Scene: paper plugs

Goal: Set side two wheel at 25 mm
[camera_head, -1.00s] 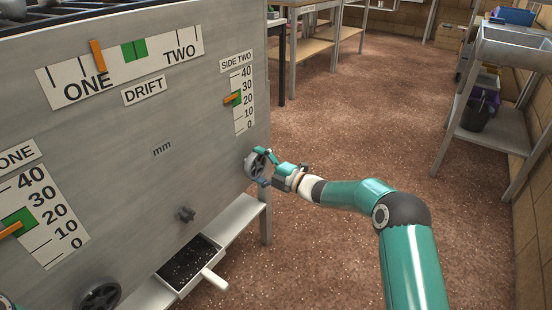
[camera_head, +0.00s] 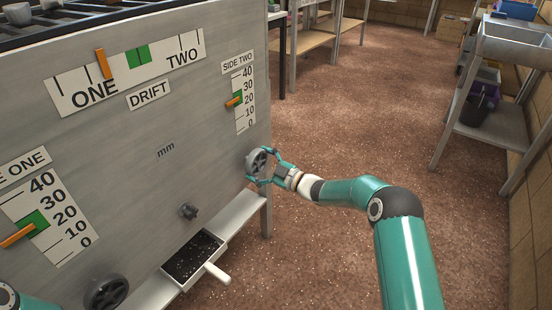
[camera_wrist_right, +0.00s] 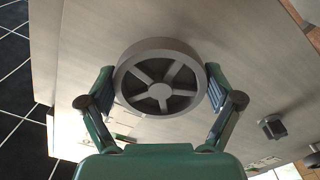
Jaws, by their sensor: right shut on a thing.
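The side two wheel (camera_head: 259,163) is a grey spoked handwheel at the right end of the metal panel. My right gripper (camera_head: 268,166) is shut on it, with a finger on each side of its rim. The wheel also shows face-on between the two fingers in the right wrist view (camera_wrist_right: 160,90). The side two scale (camera_head: 244,112) runs from 0 to 40 above the wheel. Its orange pointer (camera_head: 233,102) lies across the lower part of the green band (camera_head: 238,97), a little above 20. My left gripper is out of view.
The side one scale (camera_head: 62,232), the drift scale (camera_head: 170,62) and a second handwheel (camera_head: 106,293) are on the same panel. A small knob (camera_head: 188,211) sits above a tray (camera_head: 222,247) with dark contents. The floor (camera_head: 330,130) right of the panel is clear.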

